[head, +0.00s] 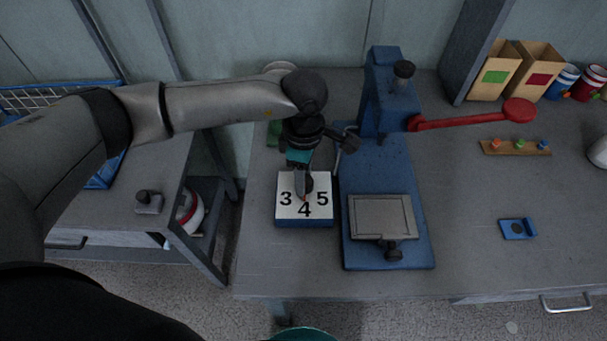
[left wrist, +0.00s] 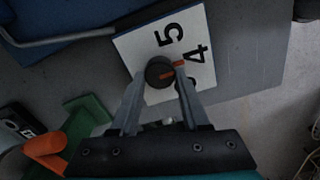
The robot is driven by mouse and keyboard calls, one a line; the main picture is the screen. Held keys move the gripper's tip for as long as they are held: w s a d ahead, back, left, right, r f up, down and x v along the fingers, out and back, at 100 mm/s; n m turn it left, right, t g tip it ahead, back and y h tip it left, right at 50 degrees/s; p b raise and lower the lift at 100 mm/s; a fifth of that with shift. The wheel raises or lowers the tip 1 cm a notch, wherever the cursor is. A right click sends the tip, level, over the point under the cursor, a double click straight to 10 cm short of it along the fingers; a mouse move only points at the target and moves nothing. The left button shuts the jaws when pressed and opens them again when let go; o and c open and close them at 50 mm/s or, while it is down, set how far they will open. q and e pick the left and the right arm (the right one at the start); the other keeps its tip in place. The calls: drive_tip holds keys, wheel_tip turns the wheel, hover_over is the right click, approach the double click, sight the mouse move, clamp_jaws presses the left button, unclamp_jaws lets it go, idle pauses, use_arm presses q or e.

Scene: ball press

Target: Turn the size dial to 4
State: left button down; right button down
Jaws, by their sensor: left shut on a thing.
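The size dial is a dark round knob with an orange pointer, on a white plate (head: 290,208) marked 3, 4 and 5 atop a blue box. In the left wrist view the knob (left wrist: 158,72) sits between my finger tips and its pointer (left wrist: 174,68) points about toward the 4. My left gripper (head: 303,190) reaches down over the plate and is shut on the knob; it also shows in the left wrist view (left wrist: 162,80). In the head view the gripper hides most of the knob. My right gripper is not in view.
A blue press (head: 387,160) with a red lever (head: 470,119) stands just right of the dial box. A small peg board (head: 515,148), a blue plate (head: 517,229), paper bags and cans lie farther right. The bench (head: 470,265) is clear at the front right.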

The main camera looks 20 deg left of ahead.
use_arm(q)
drive_tip(key=shift+c, duration=1.9)
unclamp_jaws()
wheel_tip(320, 180, up, 15)
drive_tip(key=p, duration=0.1)
drive_tip(key=shift+r, duration=0.2)
